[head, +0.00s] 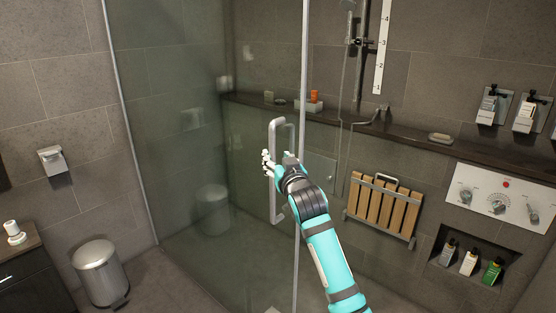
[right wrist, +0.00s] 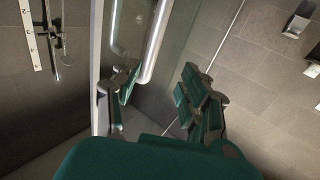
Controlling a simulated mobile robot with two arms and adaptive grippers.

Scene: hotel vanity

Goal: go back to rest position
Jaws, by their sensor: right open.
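My right gripper (head: 268,163) is at the shower's glass door, beside the vertical metal door handle (head: 272,207). In the right wrist view the gripper (right wrist: 160,92) has its two fingers spread wide apart, with nothing clamped between them. The handle (right wrist: 156,42) shows there just beyond the fingers, nearer the left finger. I cannot tell whether a finger touches it. The glass door (head: 200,130) has a metal edge profile (head: 304,60). My left gripper is out of view.
A folding wooden seat (head: 384,208) hangs on the wall to the right of my arm. A control panel (head: 500,200) and a niche with bottles (head: 468,262) are farther right. A metal bin (head: 98,272) and a dark cabinet (head: 35,275) stand at the left.

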